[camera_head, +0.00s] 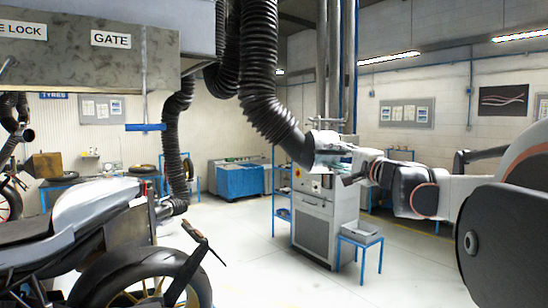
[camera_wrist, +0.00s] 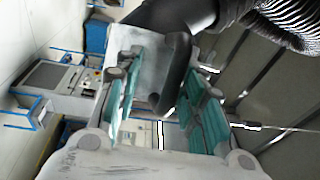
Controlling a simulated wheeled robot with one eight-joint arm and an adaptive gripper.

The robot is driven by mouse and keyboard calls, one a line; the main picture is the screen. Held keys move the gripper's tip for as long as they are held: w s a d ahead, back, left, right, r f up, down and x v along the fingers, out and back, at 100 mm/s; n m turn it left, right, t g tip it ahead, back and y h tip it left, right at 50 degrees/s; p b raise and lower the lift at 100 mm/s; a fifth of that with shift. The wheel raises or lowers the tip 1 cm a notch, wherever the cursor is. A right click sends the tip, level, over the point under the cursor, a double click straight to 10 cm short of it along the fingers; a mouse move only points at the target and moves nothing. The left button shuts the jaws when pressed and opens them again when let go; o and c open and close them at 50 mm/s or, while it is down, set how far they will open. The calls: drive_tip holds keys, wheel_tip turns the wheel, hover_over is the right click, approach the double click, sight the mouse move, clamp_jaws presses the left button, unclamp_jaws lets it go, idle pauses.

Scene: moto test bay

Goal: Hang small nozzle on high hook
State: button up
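A metallic nozzle (camera_head: 326,142) with a dark handle (camera_head: 353,178) is at the end of a thick black corrugated hose. My gripper (camera_head: 349,164) is at this nozzle, on its right side. In the wrist view my gripper (camera_wrist: 165,105) has its teal-padded fingers spread, with the nozzle (camera_wrist: 147,62) and its black handle (camera_wrist: 176,68) between and beyond them. I see a gap beside the handle, so no firm grip shows. A second, thinner hose ends in another nozzle (camera_head: 178,207) by the motorcycle. A blue hook-like bar (camera_head: 146,127) hangs under the overhead box.
A motorcycle (camera_head: 95,215) fills the lower left. A grey cabinet (camera_head: 314,220) and a small blue-legged table (camera_head: 361,238) stand behind my arm. A blue cart (camera_head: 239,180) stands farther back. The floor between motorcycle and cabinet is clear.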

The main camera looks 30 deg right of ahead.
drive_tip(key=s, duration=0.8)
drive_tip(key=shift+a+f, duration=0.4)
